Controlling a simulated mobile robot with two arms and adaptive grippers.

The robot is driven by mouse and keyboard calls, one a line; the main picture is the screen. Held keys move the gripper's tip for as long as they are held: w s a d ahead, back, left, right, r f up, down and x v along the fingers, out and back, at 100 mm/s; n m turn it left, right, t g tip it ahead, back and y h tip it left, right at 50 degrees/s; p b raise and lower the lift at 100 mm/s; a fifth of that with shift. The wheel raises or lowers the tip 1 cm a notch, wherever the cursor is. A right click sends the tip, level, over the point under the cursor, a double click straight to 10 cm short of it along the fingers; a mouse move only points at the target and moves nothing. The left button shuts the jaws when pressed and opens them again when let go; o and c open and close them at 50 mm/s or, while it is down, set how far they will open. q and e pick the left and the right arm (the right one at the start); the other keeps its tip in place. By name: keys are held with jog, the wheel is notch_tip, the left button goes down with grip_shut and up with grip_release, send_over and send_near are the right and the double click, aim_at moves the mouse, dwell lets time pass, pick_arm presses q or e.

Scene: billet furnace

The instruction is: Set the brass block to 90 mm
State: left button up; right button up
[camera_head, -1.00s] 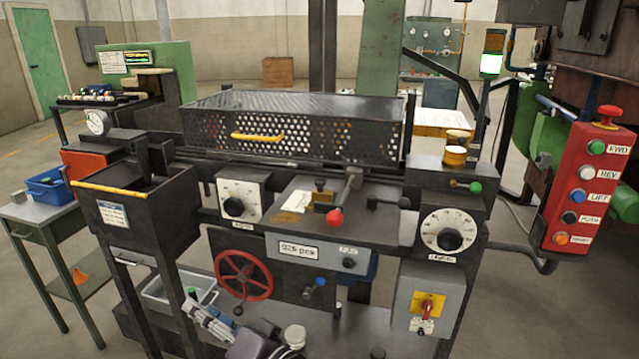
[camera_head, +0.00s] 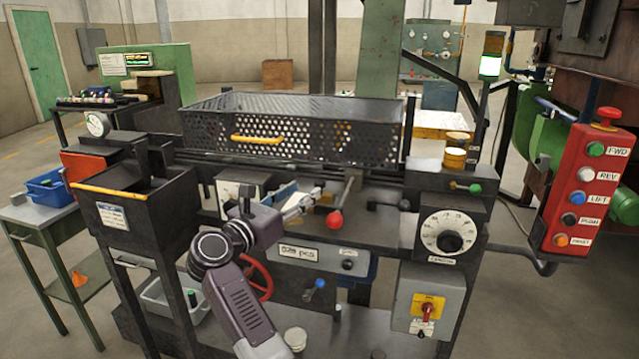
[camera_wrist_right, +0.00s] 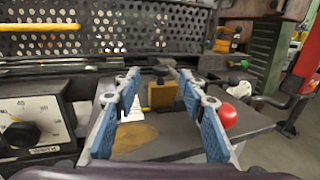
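The brass block (camera_wrist_right: 163,94), with a dark knob on top, sits on the machine's front plate and shows between the fingers in the right wrist view. In the head view it is mostly hidden behind my right gripper (camera_head: 308,203). That gripper (camera_wrist_right: 158,100) is open, with blue pads wide apart on either side of the block's line. The block appears at or just beyond the fingertips; I cannot tell whether they touch it. A pale scale or label (camera_wrist_right: 133,115) lies left of the block. My left gripper is not in view.
A lever with a red ball (camera_head: 334,219) stands just right of my gripper, close to its right finger (camera_wrist_right: 229,114). A perforated guard (camera_head: 300,140) with a yellow handle rises behind. A dial box (camera_wrist_right: 35,120) stands at left. The red button panel (camera_head: 590,185) is far right.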

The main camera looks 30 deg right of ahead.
aim_at(317, 185)
jog(key=shift+d+f, duration=0.1)
jog(key=shift+d, duration=0.1)
jog(key=p+x, duration=0.1)
jog(key=x, duration=0.6)
jog(key=shift+d+f, duration=0.15)
jog(key=shift+d, duration=0.1)
grip_shut()
